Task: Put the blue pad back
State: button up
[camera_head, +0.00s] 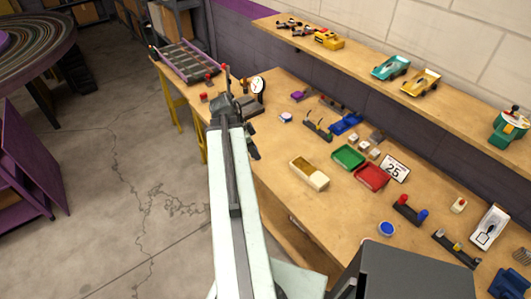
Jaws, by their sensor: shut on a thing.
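My arm reaches up the picture along the bench's left edge. My gripper (252,146) is a small dark shape beside the arm's far end, at the bench edge. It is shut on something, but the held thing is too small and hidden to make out. A round blue piece (387,229) lies on the bench at the lower right. A dark holder (409,210) near it carries a red and a blue piece. I cannot tell which blue thing is the pad.
The wooden bench (340,221) holds a cream box (309,174), a green tray (348,157), a red tray (372,177), a blue tray (345,123) and a "25" card (395,168). A dial gauge (257,86) stands beyond my arm. A wall shelf (372,73) carries toy cars.

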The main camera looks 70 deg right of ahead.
jog(key=w+f+n+h+b, duration=0.1)
jog(key=w+f+n+b, duration=0.25)
jog(key=w+f, duration=0.35)
jog(key=t+b, duration=0.1)
jog(key=b, duration=0.1)
send_near(268, 149)
jog(key=shift+s+d+f, duration=0.2)
jog(key=shift+d+f, duration=0.15)
jog(key=shift+f, duration=0.15)
jog(key=shift+s+d+f, duration=0.15)
jog(key=shift+d+f, duration=0.15)
jog(key=shift+f, duration=0.15)
jog(key=shift+s+d+f, duration=0.15)
jog(key=shift+s+d, duration=0.1)
jog(key=shift+d, duration=0.25)
notch_tip(268, 149, down, 4)
jog(key=b, duration=0.4)
jog(key=shift+a, duration=0.2)
jog(key=shift+r, duration=0.35)
jog(key=shift+f, duration=0.1)
jog(key=o, duration=1.2)
